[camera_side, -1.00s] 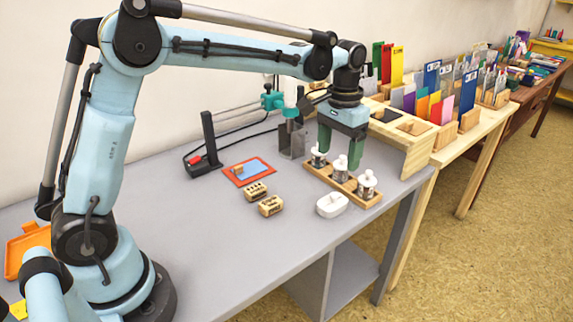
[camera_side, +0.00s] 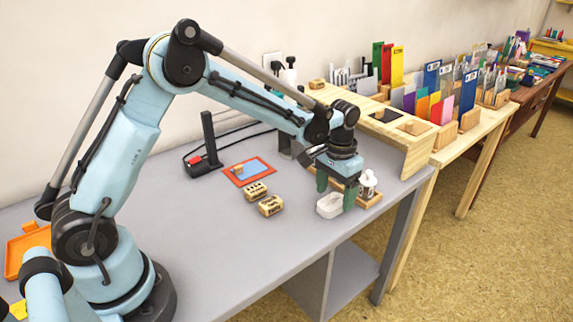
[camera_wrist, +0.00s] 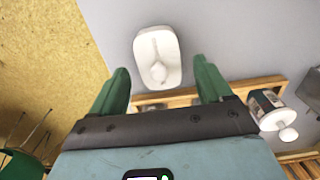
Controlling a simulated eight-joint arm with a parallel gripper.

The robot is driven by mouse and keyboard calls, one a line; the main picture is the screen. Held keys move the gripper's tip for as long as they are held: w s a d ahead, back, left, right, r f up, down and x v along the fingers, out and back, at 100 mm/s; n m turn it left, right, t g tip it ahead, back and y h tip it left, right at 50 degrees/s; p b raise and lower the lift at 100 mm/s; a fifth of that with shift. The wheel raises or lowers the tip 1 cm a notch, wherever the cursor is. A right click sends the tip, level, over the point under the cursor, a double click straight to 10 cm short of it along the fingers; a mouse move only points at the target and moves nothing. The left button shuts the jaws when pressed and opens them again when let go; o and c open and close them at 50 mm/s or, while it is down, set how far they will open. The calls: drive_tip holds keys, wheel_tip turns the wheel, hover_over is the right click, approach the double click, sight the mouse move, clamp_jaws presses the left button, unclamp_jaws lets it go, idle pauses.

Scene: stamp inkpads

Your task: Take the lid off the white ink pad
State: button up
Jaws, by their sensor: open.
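The white ink pad (camera_side: 329,208) lies on the grey table in front of the wooden rack. In the wrist view the white ink pad (camera_wrist: 172,75) has its white lid on, with a raised grip ridge (camera_wrist: 157,50) along the middle. My gripper (camera_side: 335,199) is open and points down over the pad's area; one green finger stands at the pad's right side and the other behind it. In the wrist view my gripper (camera_wrist: 161,72) has nothing between its fingers, and the pad lies just past the fingertips. I cannot tell the exact height gap.
The wooden rack (camera_side: 371,203) with white-capped bottles (camera_side: 368,184) stands close behind my gripper. Two wooden stamps (camera_side: 270,206) and a red-framed blue pad (camera_side: 250,171) lie to the left. A black stand (camera_side: 208,140) is at the back.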

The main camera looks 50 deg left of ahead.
drive_tip(key=shift+f, duration=0.35)
drive_tip(key=shift+c, duration=0.4)
drive_tip(key=c, duration=1)
drive_tip(key=shift+r, duration=0.2)
drive_tip(key=shift+c, duration=0.2)
